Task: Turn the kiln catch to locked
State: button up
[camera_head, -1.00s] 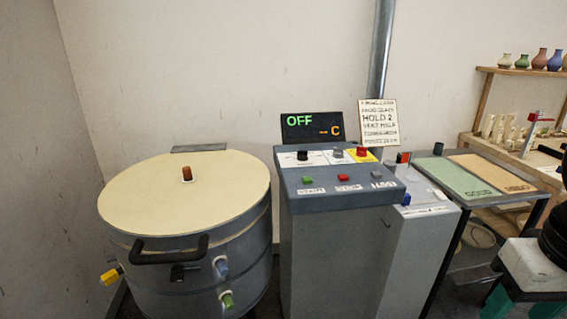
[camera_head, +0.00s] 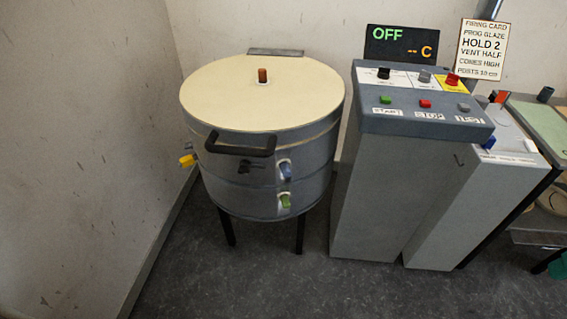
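The kiln (camera_head: 262,140) is a round grey drum with a cream lid (camera_head: 262,90) that lies closed on it. A black lid handle (camera_head: 240,148) sticks out at the front rim. Just below the handle is a small dark catch (camera_head: 250,167) on the kiln's front; its exact setting is too small to tell. My gripper is not in view.
A control cabinet (camera_head: 400,170) with knobs and buttons stands right of the kiln, its display (camera_head: 400,43) reading OFF. A firing card (camera_head: 482,50) hangs behind it. A yellow part (camera_head: 187,160) juts from the kiln's left side. The floor (camera_head: 300,285) in front is clear.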

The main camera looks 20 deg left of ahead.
aim_at(246, 165)
jog(key=u, duration=1.4)
jog(key=k, duration=1)
jog(key=z, duration=0.6)
jog(key=i, duration=1.4)
jog(key=u, duration=0.85)
